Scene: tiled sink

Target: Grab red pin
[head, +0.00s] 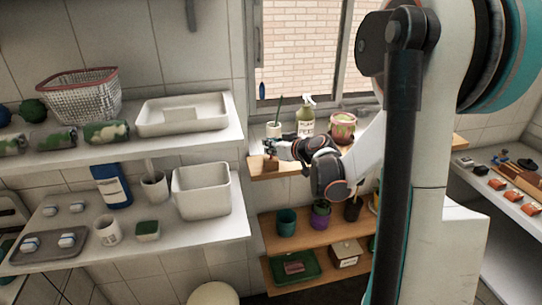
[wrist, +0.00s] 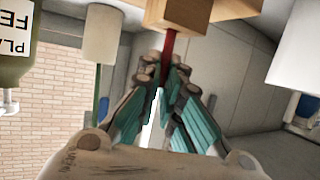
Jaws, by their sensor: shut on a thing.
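The red pin (wrist: 170,45) shows in the wrist view as a thin red rod between my fingertips and a light wooden block (wrist: 180,13). My gripper (wrist: 168,72) is shut on the pin. The pin's far end meets the block; I cannot tell how deep it sits in it. In the head view my gripper (head: 268,147) is just above the small wooden block (head: 271,163) on the window-side shelf. The pin is too small to make out there.
A white pot (head: 274,130) with a green stick, a spray bottle (head: 305,118) and a pink-green pot (head: 343,127) stand close behind my gripper on the wooden shelf (head: 262,174). Left shelves hold a wire basket (head: 80,97), a white tray (head: 183,114) and a white tub (head: 202,192).

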